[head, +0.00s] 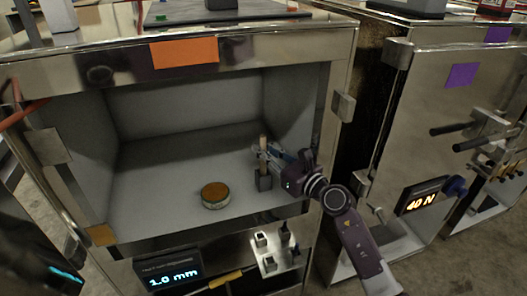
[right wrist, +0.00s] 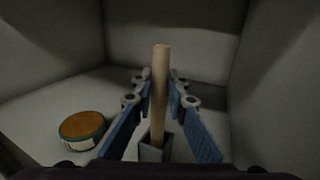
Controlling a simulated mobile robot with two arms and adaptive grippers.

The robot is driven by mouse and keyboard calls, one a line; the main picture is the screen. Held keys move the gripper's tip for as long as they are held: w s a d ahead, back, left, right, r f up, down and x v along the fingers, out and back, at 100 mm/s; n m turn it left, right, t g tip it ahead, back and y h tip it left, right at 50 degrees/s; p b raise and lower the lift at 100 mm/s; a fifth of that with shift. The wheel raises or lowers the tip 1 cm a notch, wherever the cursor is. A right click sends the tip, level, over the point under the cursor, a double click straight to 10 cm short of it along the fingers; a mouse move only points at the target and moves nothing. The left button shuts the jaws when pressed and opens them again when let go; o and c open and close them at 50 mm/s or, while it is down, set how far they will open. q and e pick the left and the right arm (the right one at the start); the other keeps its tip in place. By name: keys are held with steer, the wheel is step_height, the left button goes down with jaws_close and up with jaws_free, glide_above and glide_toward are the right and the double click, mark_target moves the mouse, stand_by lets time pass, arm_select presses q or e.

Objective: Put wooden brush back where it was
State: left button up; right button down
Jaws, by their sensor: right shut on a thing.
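The wooden brush (head: 263,143) shows as an upright pale stick inside the open metal cabinet (head: 190,222). In the right wrist view, the brush (right wrist: 160,75) stands between the blue finger pads. Its lower end goes into a small dark grey square holder (head: 263,181), which also shows in the right wrist view (right wrist: 154,148); the end inside is hidden. My right gripper (head: 268,156) reaches in from the right and is shut on the brush's stick above the holder. My left gripper is not in view.
A round tin with an orange-brown top (head: 215,194) sits on the cabinet floor left of the holder. The cabinet's right wall (head: 290,105) is close to my right gripper. A display reading 1.0 mm (head: 168,274) and a white block (head: 279,250) are below the opening.

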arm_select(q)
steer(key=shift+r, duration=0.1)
arm_select(e)
steer(key=c, duration=1.9)
jaws_free()
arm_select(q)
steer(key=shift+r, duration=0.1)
arm_select(e)
steer(key=shift+s+d, duration=0.15)
steer(key=shift+d, duration=0.05)
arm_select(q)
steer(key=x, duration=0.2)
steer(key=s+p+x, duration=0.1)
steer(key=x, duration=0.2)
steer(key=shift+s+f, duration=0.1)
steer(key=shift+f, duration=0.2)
arm_select(e)
steer(key=v, duration=1.1)
steer(key=shift+s+d, duration=0.15)
steer(key=shift+s, duration=0.05)
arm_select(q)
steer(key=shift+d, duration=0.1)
